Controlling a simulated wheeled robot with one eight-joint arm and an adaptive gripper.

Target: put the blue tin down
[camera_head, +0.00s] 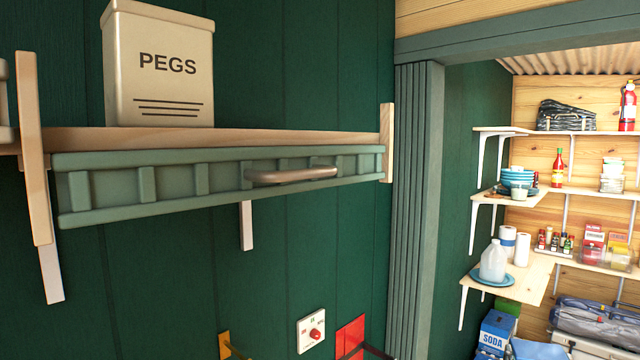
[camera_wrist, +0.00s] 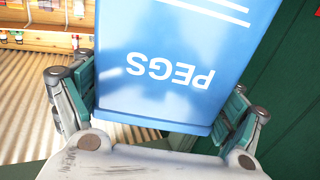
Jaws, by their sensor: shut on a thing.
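The blue tin (camera_wrist: 180,50) with white "PEGS" lettering fills the upper middle of the wrist view. Its lettering is upside down in that picture, and its far end runs out of the frame. My gripper (camera_wrist: 155,103) is shut on it, with one finger at each side of the tin. Neither the blue tin nor my gripper shows in the head view. What lies directly beneath the tin cannot be seen.
A cream "PEGS" tin (camera_head: 158,70) stands on a wooden shelf (camera_head: 290,138) with a green front and metal handle (camera_head: 290,175). Bare shelf top lies right of the tin, before an end post (camera_head: 386,140). Stocked shelves (camera_head: 545,262) stand beyond the doorway.

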